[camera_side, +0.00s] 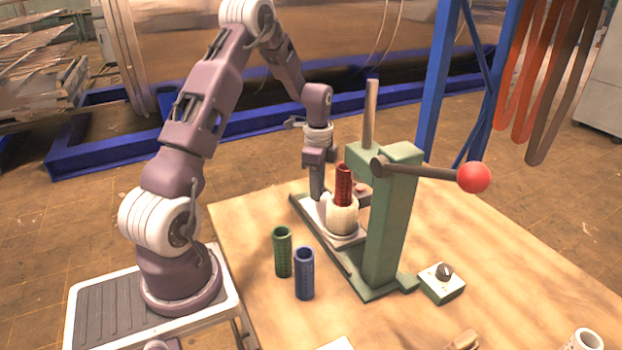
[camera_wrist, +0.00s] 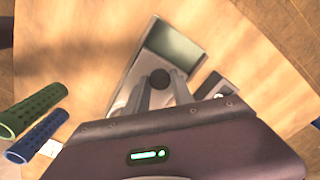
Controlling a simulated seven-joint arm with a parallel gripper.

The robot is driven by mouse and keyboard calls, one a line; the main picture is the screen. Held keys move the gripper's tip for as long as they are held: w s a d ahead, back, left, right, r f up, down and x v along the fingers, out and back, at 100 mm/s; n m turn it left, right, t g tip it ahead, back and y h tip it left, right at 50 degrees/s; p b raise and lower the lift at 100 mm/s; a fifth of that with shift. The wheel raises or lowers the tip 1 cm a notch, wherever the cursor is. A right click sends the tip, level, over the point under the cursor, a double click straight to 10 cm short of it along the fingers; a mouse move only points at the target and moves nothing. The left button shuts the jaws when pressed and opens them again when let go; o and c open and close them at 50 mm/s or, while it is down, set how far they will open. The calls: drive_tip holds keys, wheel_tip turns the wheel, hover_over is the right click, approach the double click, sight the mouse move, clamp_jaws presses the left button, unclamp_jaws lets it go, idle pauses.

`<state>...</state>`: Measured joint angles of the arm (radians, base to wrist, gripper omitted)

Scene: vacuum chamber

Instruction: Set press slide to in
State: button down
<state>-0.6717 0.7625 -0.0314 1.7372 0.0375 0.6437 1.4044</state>
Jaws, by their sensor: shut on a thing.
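The press slide (camera_side: 346,242) is a pale plate on a dark rail beside the green press column (camera_side: 393,225). It carries a cream round holder (camera_side: 342,218) with a red perforated tube (camera_side: 343,182) standing upright in it. I cannot tell whether the tube is directly under the press head. My gripper (camera_side: 317,192) points down at the slide's far left end, behind the holder. In the wrist view my gripper (camera_wrist: 162,82) is shut with a dark round knob (camera_wrist: 160,78) between its fingers; the side view hides this grip.
A green tube (camera_side: 282,252) and a blue tube (camera_side: 304,274) stand left of the press. The press lever with a red ball (camera_side: 473,178) sticks out right. A small dial box (camera_side: 441,283) sits right of the base. The wooden table (camera_side: 250,235) has bare room at left.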

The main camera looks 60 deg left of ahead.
drive_tip(key=d, duration=0.7)
drive_tip(key=c, duration=1.2)
unclamp_jaws()
drive_tip(key=shift+o, duration=0.5)
drive_tip(key=shift+a+r, duration=0.1)
